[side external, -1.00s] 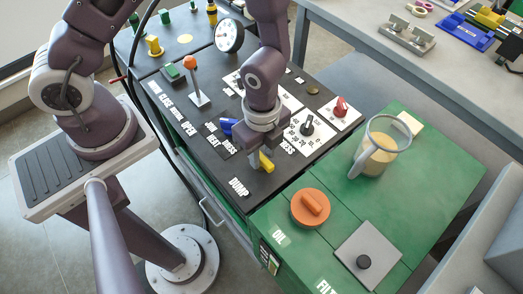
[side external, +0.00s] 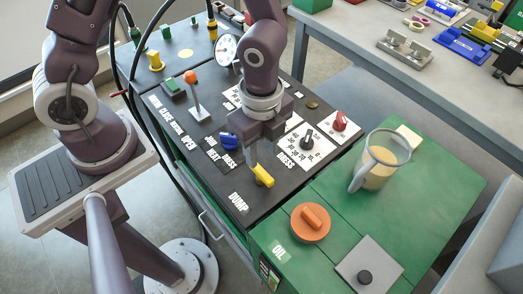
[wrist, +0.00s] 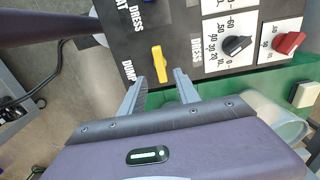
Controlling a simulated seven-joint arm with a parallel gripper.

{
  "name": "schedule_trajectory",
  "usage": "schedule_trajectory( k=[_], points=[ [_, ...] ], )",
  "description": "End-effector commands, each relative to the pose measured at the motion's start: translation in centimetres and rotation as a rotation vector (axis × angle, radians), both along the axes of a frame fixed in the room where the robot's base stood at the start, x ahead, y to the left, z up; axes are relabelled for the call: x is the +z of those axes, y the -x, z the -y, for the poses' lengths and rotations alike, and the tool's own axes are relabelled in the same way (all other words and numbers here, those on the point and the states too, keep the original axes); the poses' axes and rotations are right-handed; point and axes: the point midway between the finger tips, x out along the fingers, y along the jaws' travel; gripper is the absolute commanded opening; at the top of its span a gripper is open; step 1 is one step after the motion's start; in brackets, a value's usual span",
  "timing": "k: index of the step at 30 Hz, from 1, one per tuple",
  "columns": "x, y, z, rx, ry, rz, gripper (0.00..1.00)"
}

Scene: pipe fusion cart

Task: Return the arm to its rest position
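My gripper (side external: 262,152) hangs over the front of the dark control panel (side external: 215,178), near the DUMP and DRESS labels. In the wrist view, its two grey fingers (wrist: 159,88) stand apart with nothing between them. The yellow lever (wrist: 158,63) lies just beyond the fingertips in that view. In the side view, the yellow lever (side external: 263,176) shows right below the fingers, partly covered by them. Whether finger and lever touch is hard to tell. The arm is bent down over the panel.
A blue knob (side external: 228,141) and an orange-tipped lever (side external: 191,77) stand left of my gripper. A black dial (side external: 307,142) and red knob (side external: 340,120) are to the right. A clear jug (side external: 381,160) and an orange cap (side external: 311,222) sit on the green cover. A round gauge (side external: 227,47) stands behind.

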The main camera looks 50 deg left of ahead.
Motion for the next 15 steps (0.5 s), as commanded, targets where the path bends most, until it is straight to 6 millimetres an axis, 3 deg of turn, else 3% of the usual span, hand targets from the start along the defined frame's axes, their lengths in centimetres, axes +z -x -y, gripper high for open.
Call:
schedule_trajectory(
  k=[2,5,8,10,15],
  points=[
    [0.2,-0.1,-0.2,0.010,-0.003,0.006,0.38],
    [2.7,-1.0,-1.9,0.114,-0.033,0.063,0.38],
    [7.9,-1.5,-5.4,0.362,-0.070,0.170,0.38],
    [11.8,-0.7,-7.9,0.579,-0.066,0.249,0.38],
    [19.1,4.0,-11.7,1.109,0.081,0.377,0.38]
  ],
)
